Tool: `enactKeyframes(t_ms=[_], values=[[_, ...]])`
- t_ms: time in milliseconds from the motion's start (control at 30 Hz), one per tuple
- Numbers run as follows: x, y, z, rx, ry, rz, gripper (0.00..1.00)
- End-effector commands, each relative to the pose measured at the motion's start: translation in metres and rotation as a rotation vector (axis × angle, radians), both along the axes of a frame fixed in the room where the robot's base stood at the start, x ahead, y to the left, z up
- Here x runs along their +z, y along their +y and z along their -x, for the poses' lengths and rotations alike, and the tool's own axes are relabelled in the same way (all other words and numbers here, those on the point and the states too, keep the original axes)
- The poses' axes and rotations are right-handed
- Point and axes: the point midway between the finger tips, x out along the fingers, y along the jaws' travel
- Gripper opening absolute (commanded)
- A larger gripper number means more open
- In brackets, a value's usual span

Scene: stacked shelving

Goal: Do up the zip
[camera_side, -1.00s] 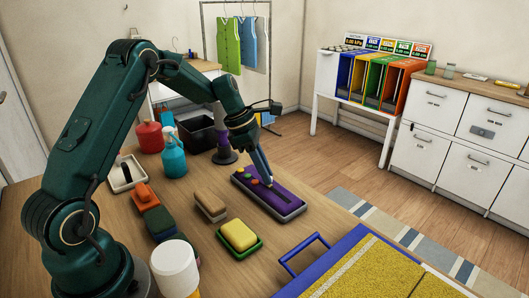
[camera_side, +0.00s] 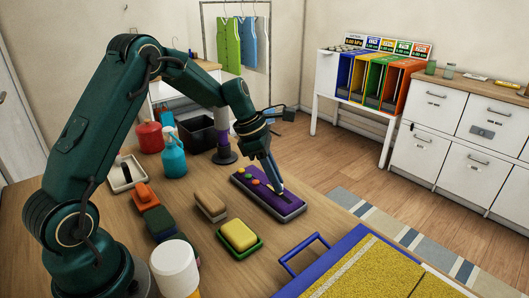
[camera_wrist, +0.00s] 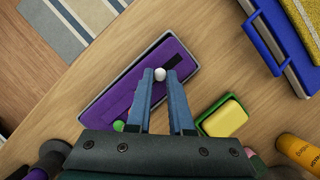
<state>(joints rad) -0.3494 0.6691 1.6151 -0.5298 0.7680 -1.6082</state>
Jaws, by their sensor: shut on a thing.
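A purple board (camera_side: 262,194) with a grey rim lies on the wooden table, and it also shows in the wrist view (camera_wrist: 187,42). My gripper (camera_side: 281,190) reaches down to the board's near right part. In the wrist view its blue fingers (camera_wrist: 160,77) are shut on a small white knob (camera_wrist: 160,73). The zip's teeth cannot be made out.
A yellow sponge (camera_side: 238,234) in a green tray and a tan brush (camera_side: 210,205) lie left of the board. A blue-handled case (camera_side: 338,265) is at the front right. Bottles (camera_side: 172,157) stand behind. The table edge is close beyond the board.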

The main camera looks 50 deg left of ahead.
Motion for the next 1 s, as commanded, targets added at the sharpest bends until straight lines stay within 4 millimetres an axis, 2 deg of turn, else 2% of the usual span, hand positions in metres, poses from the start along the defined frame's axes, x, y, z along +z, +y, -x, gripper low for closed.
enactKeyframes(t_ms=[33,100,200,500,533,600,867,1000], values=[[0.000,-0.012,0.001,-0.006,0.000,0.001,0.00],[0.000,-0.023,0.001,-0.004,0.000,0.002,0.00],[0.001,-0.031,0.001,-0.001,-0.001,0.000,0.00],[0.000,-0.033,0.001,0.001,0.000,0.003,0.00],[0.000,-0.033,0.001,0.001,0.000,0.003,0.27],[0.000,-0.033,0.001,0.001,0.000,0.002,0.51],[0.000,-0.032,0.001,0.001,0.000,0.001,0.51],[0.008,-0.029,0.002,0.002,-0.003,0.001,0.51]])
